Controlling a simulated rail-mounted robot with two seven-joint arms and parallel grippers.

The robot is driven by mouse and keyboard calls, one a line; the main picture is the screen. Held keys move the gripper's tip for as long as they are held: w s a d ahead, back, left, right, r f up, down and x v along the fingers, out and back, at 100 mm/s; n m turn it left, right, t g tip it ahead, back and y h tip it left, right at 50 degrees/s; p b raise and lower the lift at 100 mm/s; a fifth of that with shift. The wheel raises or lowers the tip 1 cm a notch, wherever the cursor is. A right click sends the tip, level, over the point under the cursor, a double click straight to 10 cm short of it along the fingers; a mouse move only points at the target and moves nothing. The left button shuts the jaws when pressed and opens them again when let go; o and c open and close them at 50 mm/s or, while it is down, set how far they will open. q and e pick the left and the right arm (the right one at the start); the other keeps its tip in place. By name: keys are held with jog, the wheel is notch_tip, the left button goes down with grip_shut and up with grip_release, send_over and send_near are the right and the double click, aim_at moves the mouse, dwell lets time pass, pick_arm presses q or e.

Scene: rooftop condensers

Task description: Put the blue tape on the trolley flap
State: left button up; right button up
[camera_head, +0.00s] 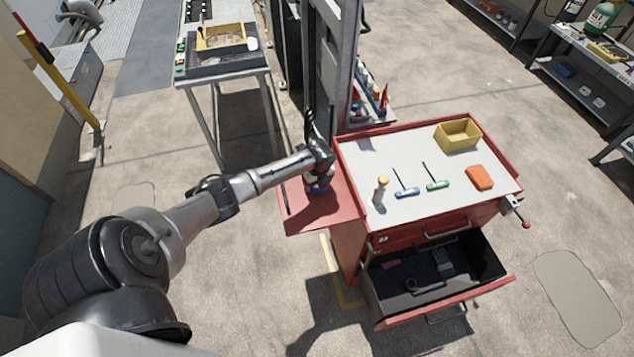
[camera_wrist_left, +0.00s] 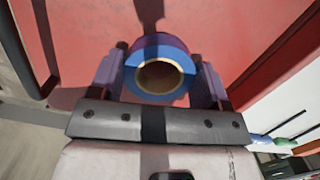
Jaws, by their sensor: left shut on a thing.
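The blue tape (camera_wrist_left: 160,50) is a roll with a tan core. In the left wrist view it sits between the two fingers of my left gripper (camera_wrist_left: 160,78), which is shut on it. In the head view my left gripper (camera_head: 318,178) is over the red trolley flap (camera_head: 318,215) on the trolley's left side, with the blue roll (camera_head: 318,188) partly hidden under the hand. The flap is level and otherwise bare; it also fills the left wrist view (camera_wrist_left: 90,30). I cannot tell if the roll touches it. My right gripper is not in view.
The red trolley's top (camera_head: 410,205) holds a yellow bin (camera_head: 458,135), an orange case (camera_head: 480,177), two T-handled tools and a yellow-capped bottle (camera_head: 380,190). Its drawer (camera_head: 435,275) is open at the front. A grey upright post (camera_head: 338,70) stands behind the flap.

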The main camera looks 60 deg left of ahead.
pick_arm(q)
jog(key=shift+a+f, duration=0.1)
jog(key=shift+f, duration=0.1)
jog(key=shift+f, duration=0.1)
jog(key=shift+f, duration=0.1)
jog(key=o, duration=0.9)
